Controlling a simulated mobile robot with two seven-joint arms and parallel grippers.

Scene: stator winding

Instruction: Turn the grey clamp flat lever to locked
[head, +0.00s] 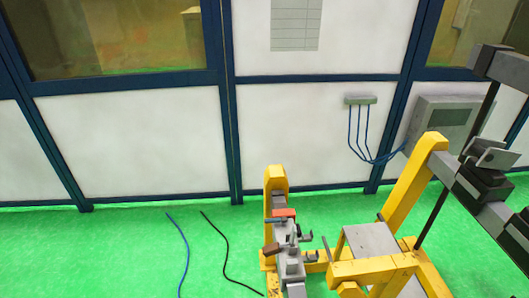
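A grey clamp assembly (292,267) sits on a yellow stand (276,178) at the bottom centre of the head view. Small grey levers and posts stick out from it. A brown handle (271,249) is on its left side and an orange-red block (284,213) is near its top. The parts are too small to tell which is the flat lever or how it is set. The lower end of the assembly is cut off by the picture's edge. Neither of my grippers shows in this view.
A yellow frame (412,190) with a grey plate (371,243) stands right of the clamp. Dark grey machinery and rods (486,183) fill the right edge. Blue and black cables (183,250) lie on the green floor (110,255). White wall panels (135,140) stand behind.

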